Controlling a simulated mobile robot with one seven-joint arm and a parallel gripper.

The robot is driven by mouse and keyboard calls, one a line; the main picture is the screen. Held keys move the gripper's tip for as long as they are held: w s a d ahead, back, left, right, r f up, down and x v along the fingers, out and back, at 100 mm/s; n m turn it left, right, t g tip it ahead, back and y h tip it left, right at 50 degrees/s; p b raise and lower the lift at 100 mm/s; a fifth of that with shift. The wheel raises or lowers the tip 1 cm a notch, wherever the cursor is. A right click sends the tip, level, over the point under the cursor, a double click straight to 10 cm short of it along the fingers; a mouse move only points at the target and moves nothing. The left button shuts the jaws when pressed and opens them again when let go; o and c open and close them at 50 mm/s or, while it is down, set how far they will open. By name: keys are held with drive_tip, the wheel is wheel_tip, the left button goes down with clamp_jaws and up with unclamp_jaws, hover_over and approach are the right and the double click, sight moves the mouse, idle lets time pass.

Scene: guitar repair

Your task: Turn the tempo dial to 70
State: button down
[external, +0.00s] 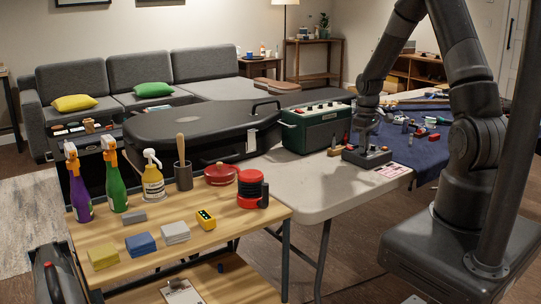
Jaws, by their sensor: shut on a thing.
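A small dark grey box (378,158) with controls on top lies near the right end of the pale folding table. My gripper (367,143) reaches down from above onto the top of this box. Its fingers are shut on what appears to be the tempo dial, which they largely hide. The dial's markings and the number it points at are too small to read from here.
A green amplifier (317,127) stands close left of the box. A pink-and-white card (393,171) lies in front. A blue cloth (440,150) with tools lies to the right. A black guitar case (190,132) lies further left.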

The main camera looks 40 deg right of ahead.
drive_tip(key=n, duration=0.5)
drive_tip(key=shift+n, duration=0.4)
idle(0.3)
drive_tip(key=c, duration=1.3)
unclamp_jaws()
wheel_tip(320, 180, up, 11)
drive_tip(key=shift+f, duration=0.1)
